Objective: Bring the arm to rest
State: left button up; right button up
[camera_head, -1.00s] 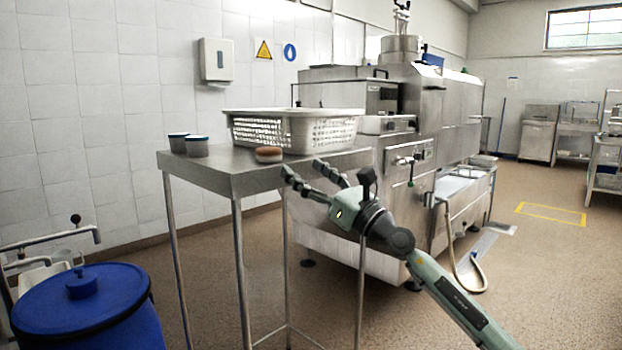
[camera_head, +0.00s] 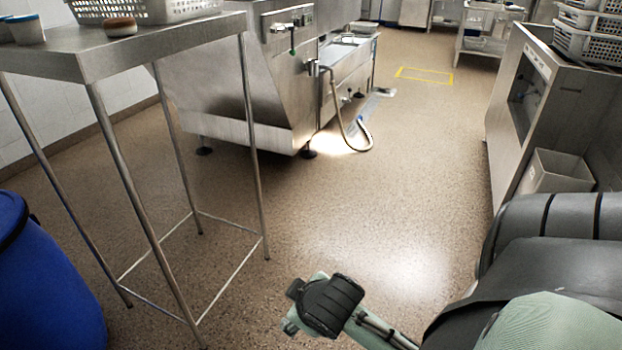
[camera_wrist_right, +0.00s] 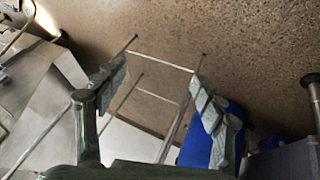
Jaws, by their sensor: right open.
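My right gripper (camera_wrist_right: 157,75) shows in the right wrist view with its two grey-green fingers spread apart and nothing between them. Beyond the fingers are the floor and the thin legs of the steel table. In the head view, my right arm (camera_head: 545,270) comes in at the lower right, folded low over the floor and clear of the table. My left gripper is in neither view.
A steel table (camera_head: 80,55) stands at the upper left with a white perforated basket (camera_head: 150,10), a small brown round item (camera_head: 120,27) and cups. A blue barrel (camera_head: 45,275) is at the lower left. A steel counter (camera_head: 575,95) stands at right. The middle floor is open.

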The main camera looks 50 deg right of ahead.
jog(key=shift+m+g+y, duration=0.4)
jog(key=shift+g+y, duration=0.2)
jog(key=shift+g, duration=0.3)
jog(key=s+a, duration=0.1)
jog(key=s+f, duration=0.1)
jog(key=s, duration=0.1)
jog(key=s+a, duration=0.1)
jog(key=s, duration=0.1)
jog(key=shift+a+f, duration=0.3)
jog(key=shift+f, duration=0.05)
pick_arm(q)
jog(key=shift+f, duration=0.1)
pick_arm(e)
jog(key=shift+w, duration=0.1)
pick_arm(q)
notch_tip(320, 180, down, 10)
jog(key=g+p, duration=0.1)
jog(key=p, duration=0.3)
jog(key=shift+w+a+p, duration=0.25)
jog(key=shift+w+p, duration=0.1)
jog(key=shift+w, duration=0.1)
pick_arm(e)
notch_tip(320, 180, down, 10)
jog(key=w+g, duration=0.1)
jog(key=shift+d+f, duration=0.15)
jog(key=shift+d, duration=0.15)
